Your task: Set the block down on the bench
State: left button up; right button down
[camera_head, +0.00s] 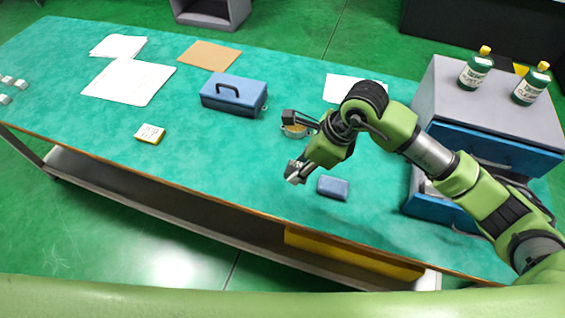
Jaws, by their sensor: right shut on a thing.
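My right gripper (299,167) comes in from the right over the green bench top (215,150). It is shut on a small grey metallic piece (292,174), which looks like the block. The fingers hide part of it, and its exact shape is too small to tell. Whether it touches the bench or hangs just above it, I cannot tell. A blue block-like item (333,187) lies on the bench just right of the gripper, apart from it. My left gripper is not in view.
A grey cabinet (490,105) with two green bottles is at right. Papers and a yellow pad (150,133) lie left. The bench's front middle is clear.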

jog(key=b, duration=0.4)
send_over(282, 174)
jog(key=s+d, duration=0.1)
jog(key=d, duration=0.1)
jog(key=f, duration=0.5)
jog(key=shift+a+f, duration=0.25)
jog(key=shift+f, duration=0.15)
jog(key=shift+w+f+b, duration=0.1)
jog(key=shift+f+b, duration=0.15)
jog(key=shift+b, duration=0.05)
jog(key=shift+w+a+f+b, duration=0.1)
jog(key=shift+f+b, duration=0.3)
jog(key=shift+f, duration=0.4)
jog(key=shift+w+a+f+b, duration=0.1)
jog(key=shift+f+b, duration=0.25)
jog(key=shift+f, duration=0.45)
jog(key=shift+f, duration=0.1)
jog(key=c, duration=1.9)
grip_release()
jog(key=shift+s+d+f, duration=0.1)
jog(key=shift+f, duration=0.05)
jog(key=o, duration=0.4)
